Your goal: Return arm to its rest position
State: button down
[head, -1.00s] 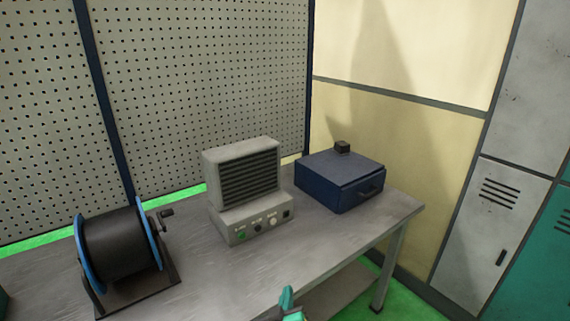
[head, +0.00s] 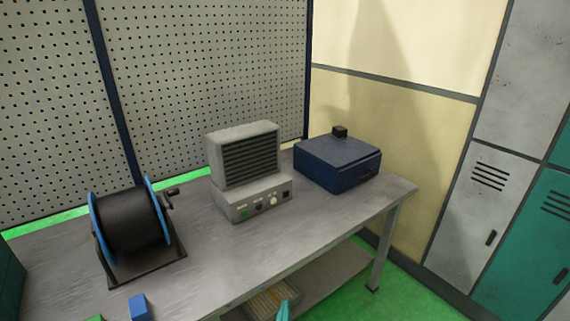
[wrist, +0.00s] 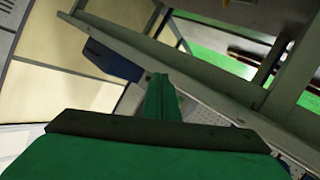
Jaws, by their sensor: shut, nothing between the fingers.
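The tip of my gripper (head: 283,309) shows as a small teal piece at the bottom edge of the head view, in front of the workbench (head: 225,275). In the wrist view my gripper (wrist: 160,95) has its green fingers together, with nothing held between them. The rest of my arm is out of the head view. In the wrist view the scene is strongly tilted, and the bench edge (wrist: 190,75) runs diagonally beyond the fingers.
On the bench stand a black cable reel (head: 132,222) with blue rims, a grey vented unit (head: 248,172) with knobs, and a dark blue box (head: 336,165). A blue block (head: 140,307) lies at the front left. A lower shelf (head: 325,280) sits under the bench. Lockers (head: 480,210) stand right.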

jog(key=s+a+f+m+y, duration=0.1)
jog(key=s+f, duration=0.2)
jog(key=s, duration=0.7)
jog(key=s+f+m, duration=0.1)
jog(key=s+f, duration=0.2)
jog(key=s, duration=0.8)
jog(key=s+r+m, duration=0.1)
jog(key=s+r, duration=0.2)
jog(key=s, duration=0.6)
jog(key=s+r, duration=0.3)
jog(key=s, duration=0.5)
jog(key=shift+s+d+r+m+t, duration=0.15)
jog(key=shift+s+d+m+t, duration=0.25)
